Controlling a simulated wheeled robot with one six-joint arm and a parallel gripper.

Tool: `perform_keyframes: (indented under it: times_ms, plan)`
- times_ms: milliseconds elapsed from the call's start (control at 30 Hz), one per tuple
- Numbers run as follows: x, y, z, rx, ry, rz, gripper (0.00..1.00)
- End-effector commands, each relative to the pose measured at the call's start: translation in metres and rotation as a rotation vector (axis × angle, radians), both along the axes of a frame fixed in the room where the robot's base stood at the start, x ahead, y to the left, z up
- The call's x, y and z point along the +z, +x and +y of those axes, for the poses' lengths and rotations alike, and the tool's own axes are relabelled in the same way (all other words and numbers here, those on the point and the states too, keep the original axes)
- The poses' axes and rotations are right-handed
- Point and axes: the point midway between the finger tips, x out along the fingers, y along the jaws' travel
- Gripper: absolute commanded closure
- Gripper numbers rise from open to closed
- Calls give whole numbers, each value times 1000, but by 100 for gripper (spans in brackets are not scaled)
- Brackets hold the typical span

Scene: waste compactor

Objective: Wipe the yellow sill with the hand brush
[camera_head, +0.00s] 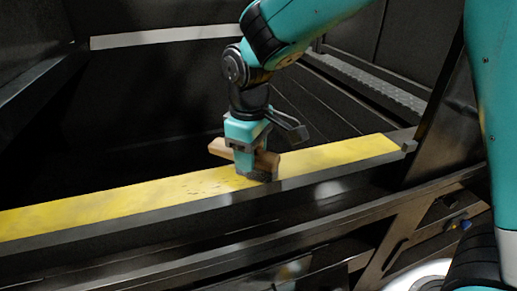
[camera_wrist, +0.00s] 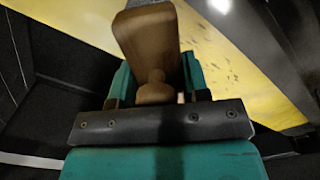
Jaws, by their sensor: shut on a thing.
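The yellow sill (camera_head: 330,155) runs from the left edge to the right of centre in the head view, with small dark specks left of the brush. It also shows in the wrist view (camera_wrist: 245,85). My gripper (camera_head: 245,160) is over the middle of the sill, pointing down and shut on the hand brush. The brush has a brown wooden handle (camera_head: 221,149) and a dark bristle end (camera_head: 262,175), which appears to touch the sill near its front edge. In the wrist view the brush's wooden body (camera_wrist: 147,40) sits between the fingers of my gripper (camera_wrist: 150,85).
Behind the sill is a deep dark compactor bay (camera_head: 130,110) with a pale strip (camera_head: 165,37) across its far wall. A dark metal ledge (camera_head: 150,226) runs along the sill's front. A dark side panel (camera_head: 445,120) stands at the right. The sill is clear on both sides of the brush.

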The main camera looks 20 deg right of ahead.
Motion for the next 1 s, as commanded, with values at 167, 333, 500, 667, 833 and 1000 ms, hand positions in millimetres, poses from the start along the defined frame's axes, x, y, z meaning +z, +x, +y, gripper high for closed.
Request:
perform_keyframes:
  times_ms: [167, 333, 500, 667, 833, 1000]
  plan:
    - [0, 0, 16, 2, 0, 0, 77]
    - [-1, 0, 20, 2, 0, 0, 77]
    - [0, 0, 33, 4, 1, 1, 77]
    - [0, 0, 48, 4, -1, 2, 77]
    - [-1, 0, 54, 2, 0, 0, 77]
    - [0, 0, 63, 3, 0, 1, 77]
